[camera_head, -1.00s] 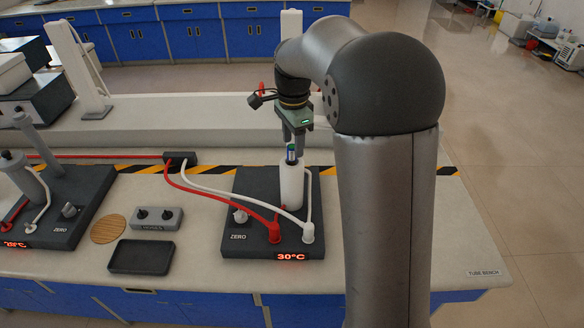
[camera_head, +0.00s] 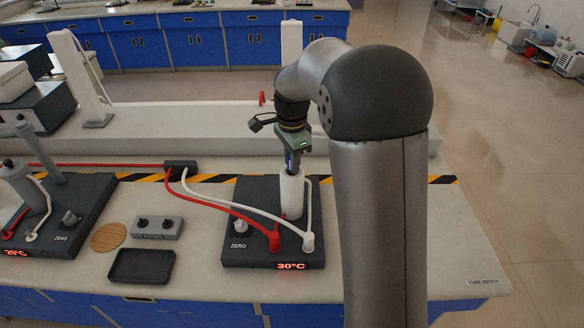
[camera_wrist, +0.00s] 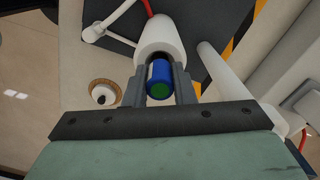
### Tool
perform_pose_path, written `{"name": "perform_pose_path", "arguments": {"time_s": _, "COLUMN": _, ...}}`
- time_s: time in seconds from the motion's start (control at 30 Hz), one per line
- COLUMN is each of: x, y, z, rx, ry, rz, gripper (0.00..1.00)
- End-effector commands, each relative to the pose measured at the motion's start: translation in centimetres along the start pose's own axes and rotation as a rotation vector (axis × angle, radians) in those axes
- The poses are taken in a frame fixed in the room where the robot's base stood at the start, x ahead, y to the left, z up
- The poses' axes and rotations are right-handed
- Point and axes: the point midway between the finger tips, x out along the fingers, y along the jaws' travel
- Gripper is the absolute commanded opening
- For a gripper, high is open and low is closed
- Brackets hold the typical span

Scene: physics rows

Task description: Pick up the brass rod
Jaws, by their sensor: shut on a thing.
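A rod with a blue end and a green tip (camera_wrist: 159,73) stands in the mouth of a white upright tube (camera_head: 291,196), which also shows in the wrist view (camera_wrist: 166,34). No brass colour shows; the rest of the rod is hidden inside the tube. My gripper (camera_head: 292,164) is right above the tube. In the wrist view its two fingers (camera_wrist: 160,86) are shut on the blue end, one on each side. The fingertips are close to the tube's rim; I cannot tell whether they touch it.
The tube stands on a dark base (camera_head: 254,218) reading 30°C, with red (camera_head: 222,203) and white hoses attached. A black tray (camera_head: 141,265), a round cork mat (camera_head: 109,237) and a grey knob box (camera_head: 157,227) lie left. A similar dark unit (camera_head: 80,214) stands farther left.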

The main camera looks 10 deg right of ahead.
Motion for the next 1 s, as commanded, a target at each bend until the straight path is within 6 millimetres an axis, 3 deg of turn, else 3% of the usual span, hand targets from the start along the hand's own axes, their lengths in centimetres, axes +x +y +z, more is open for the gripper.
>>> {"name": "perform_pose_path", "arguments": {"time_s": 0.27, "x": -2.4, "y": -0.1, "z": 0.0, "rx": 0.0, "ry": 0.001, "rz": -0.005, "gripper": 0.0}}
{"name": "perform_pose_path", "arguments": {"time_s": 0.7, "x": -10.8, "y": -0.1, "z": 0.0, "rx": 0.0, "ry": 0.001, "rz": -0.006, "gripper": 0.0}}
{"name": "perform_pose_path", "arguments": {"time_s": 1.0, "x": -15.6, "y": 0.0, "z": 0.0, "rx": 0.0, "ry": 0.001, "rz": -0.003, "gripper": 0.0}}
